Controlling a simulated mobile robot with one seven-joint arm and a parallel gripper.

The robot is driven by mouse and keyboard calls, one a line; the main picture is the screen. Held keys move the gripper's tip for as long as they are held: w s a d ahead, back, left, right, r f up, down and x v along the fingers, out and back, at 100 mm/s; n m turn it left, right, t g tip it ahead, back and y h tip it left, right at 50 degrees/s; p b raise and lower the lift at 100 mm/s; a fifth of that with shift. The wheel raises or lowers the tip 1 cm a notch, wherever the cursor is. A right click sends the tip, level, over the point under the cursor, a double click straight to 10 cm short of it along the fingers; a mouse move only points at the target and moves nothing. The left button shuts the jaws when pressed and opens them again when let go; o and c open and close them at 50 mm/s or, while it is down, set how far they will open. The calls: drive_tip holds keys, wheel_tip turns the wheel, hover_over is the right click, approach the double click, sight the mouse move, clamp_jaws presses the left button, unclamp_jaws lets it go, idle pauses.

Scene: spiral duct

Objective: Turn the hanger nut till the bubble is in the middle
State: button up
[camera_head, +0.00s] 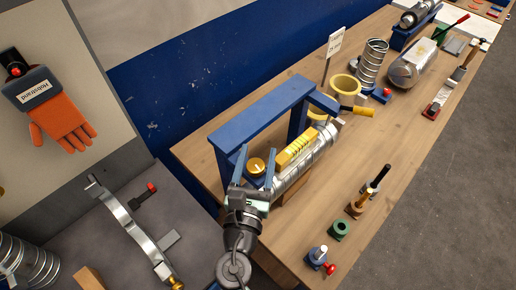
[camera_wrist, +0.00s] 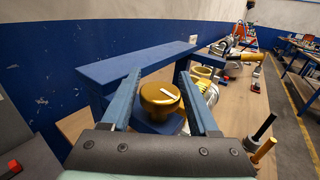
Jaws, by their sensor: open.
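The hanger nut is a round brass knob (camera_head: 257,165) at the near end of the blue frame. In the wrist view the knob (camera_wrist: 160,98) shows a white line on its top. My gripper (camera_head: 257,152) is open, with its two blue fingers on either side of the knob. The wrist view shows my gripper (camera_wrist: 160,76) with gaps between both fingers and the knob. A yellow level (camera_head: 297,147) lies along the silver spiral duct (camera_head: 292,178) beneath the blue frame. Its bubble is too small to make out.
The blue frame (camera_head: 255,112) stands over the duct on the wooden bench (camera_head: 335,213). An orange-handled tool (camera_head: 357,110), yellow rings (camera_head: 346,87) and a coil (camera_head: 372,62) stand farther back. Bare bench lies between.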

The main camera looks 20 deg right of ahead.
drive_tip(key=shift+w+d, duration=0.3)
drive_tip(key=shift+w, duration=0.15)
clamp_jaws()
drive_tip(key=shift+a+n+y, duration=0.1)
drive_tip(key=shift+n+y, duration=0.2)
drive_tip(key=shift+y, duration=0.1)
